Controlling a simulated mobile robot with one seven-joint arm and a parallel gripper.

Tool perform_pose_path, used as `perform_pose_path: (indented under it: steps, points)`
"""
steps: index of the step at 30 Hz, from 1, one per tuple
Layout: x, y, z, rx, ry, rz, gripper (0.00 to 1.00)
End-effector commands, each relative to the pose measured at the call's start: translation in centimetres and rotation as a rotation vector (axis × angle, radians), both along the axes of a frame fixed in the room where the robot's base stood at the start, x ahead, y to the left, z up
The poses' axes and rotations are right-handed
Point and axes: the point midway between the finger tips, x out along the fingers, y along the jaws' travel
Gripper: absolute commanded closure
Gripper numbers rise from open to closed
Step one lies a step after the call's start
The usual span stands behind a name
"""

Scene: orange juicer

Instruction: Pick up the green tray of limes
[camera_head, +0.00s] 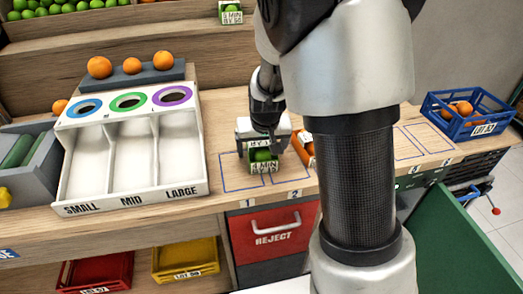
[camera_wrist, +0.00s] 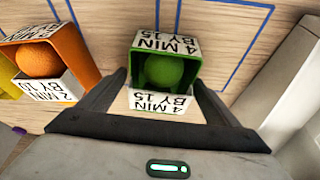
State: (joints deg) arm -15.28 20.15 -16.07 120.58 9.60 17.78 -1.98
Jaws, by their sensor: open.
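The green tray of limes (camera_head: 264,167) stands on the wooden counter (camera_head: 228,194) at the outlined squares marked 1 and 2. In the wrist view the green tray (camera_wrist: 191,66) has white labels reading "4 MIN BY 15" and a round green lime (camera_wrist: 164,71) in it. My gripper (camera_head: 264,146) is above the tray in the head view. In the wrist view my gripper (camera_wrist: 160,85) is open, with one finger on each side of the tray's near end. I cannot tell whether the fingers touch it.
An orange tray (camera_wrist: 75,50) holding an orange stands close beside, partly hidden by my arm in the head view. The white sorter (camera_head: 130,160) stands left. A blue crate (camera_head: 470,108) of oranges stands right. A red REJECT drawer (camera_head: 272,236) is below the counter edge.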

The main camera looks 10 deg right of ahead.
Motion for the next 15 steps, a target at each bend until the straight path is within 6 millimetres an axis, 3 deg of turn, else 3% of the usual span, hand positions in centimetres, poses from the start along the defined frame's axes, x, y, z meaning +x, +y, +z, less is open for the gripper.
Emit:
perform_pose_path:
  steps: [15]
  points:
    - [-0.02,-0.02,-0.44,0.0,0.0,0.0,0.16]
